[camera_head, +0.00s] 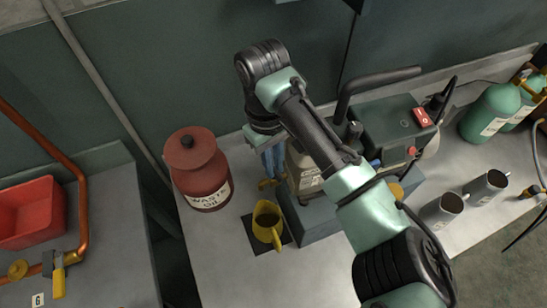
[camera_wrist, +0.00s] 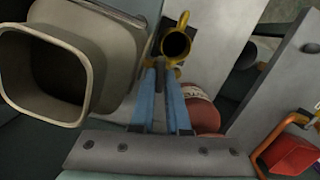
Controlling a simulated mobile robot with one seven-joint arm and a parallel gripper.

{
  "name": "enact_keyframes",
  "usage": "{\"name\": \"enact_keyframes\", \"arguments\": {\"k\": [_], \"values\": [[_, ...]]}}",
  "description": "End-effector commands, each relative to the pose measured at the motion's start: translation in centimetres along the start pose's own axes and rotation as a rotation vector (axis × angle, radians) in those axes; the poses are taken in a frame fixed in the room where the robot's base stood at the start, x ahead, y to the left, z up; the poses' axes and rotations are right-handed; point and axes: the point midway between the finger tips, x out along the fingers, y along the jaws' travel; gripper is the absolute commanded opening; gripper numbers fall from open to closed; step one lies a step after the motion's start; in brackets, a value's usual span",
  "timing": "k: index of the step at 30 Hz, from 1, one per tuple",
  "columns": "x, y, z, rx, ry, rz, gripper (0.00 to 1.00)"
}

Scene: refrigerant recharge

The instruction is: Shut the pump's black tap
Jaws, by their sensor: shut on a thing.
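My gripper (camera_head: 271,163), with blue fingers, is low at the left side of the pump (camera_head: 388,122), between the red waste oil can and the pump's pale body. In the wrist view my gripper (camera_wrist: 161,72) points toward the yellow mug and its fingers are close together. A brass fitting (camera_head: 268,183) shows just below the fingertips in the head view. The yellow mug (camera_head: 267,221) stands on a dark mat (camera_head: 252,241) in front of the fitting.
The red waste oil can (camera_head: 199,170) stands close left of my gripper. A wide square-mouthed grey container (camera_wrist: 50,70) is close at left in the wrist view. Two grey mugs (camera_head: 441,210) and green cylinders (camera_head: 490,113) stand at right. The bench front left is clear.

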Motion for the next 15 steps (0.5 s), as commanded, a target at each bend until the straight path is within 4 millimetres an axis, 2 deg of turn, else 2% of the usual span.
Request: {"name": "enact_keyframes", "arguments": {"k": [15], "values": [[-0.05,-0.01,0.01,0.039,0.0,-0.006,0.0]]}}
